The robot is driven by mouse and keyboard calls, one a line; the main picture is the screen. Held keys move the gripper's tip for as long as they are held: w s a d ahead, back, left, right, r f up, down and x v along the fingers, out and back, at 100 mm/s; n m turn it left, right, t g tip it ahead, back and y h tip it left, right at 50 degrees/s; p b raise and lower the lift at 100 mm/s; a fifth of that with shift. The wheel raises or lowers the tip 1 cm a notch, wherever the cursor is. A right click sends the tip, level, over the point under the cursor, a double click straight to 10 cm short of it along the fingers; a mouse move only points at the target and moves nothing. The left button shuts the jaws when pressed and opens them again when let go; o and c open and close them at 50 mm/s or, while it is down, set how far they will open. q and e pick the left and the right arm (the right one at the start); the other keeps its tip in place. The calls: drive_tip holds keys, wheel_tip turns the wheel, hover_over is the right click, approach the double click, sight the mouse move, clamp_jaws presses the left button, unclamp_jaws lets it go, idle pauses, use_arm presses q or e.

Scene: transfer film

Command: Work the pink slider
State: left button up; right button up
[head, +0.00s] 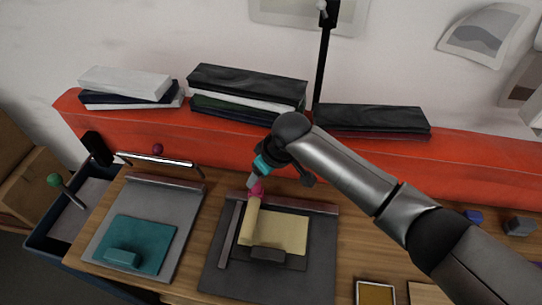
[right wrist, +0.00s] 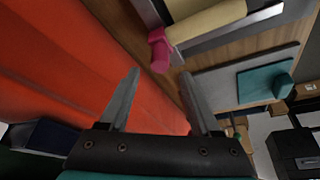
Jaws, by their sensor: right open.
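The pink slider (head: 257,190) is a small pink knob at the far end of a cream bar (head: 249,222), on the dark grey press (head: 320,262) in the middle of the bench. My right gripper (head: 252,182) is right by the pink knob in the head view, pointing down. In the right wrist view the pink slider (right wrist: 160,50) lies just beyond the fingertips, in line with the gap between them. My right gripper (right wrist: 160,74) is open there, with nothing between its fingers. Whether a finger touches the knob is unclear. My left gripper is not in view.
A red ledge (head: 232,143) with stacked folders (head: 248,86) runs behind the bench. A grey plate (head: 180,205) with a teal pad and chrome bar stands left. A green-knobbed lever (head: 54,180) is farther left. A black post (head: 322,65) rises behind my right gripper.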

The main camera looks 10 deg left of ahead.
drive_tip(key=v, duration=0.8)
drive_tip(key=shift+d+r+p, duration=0.15)
drive_tip(key=shift+r+p, duration=0.2)
drive_tip(key=shift+p, duration=0.05)
drive_tip(key=shift+s, duration=0.1)
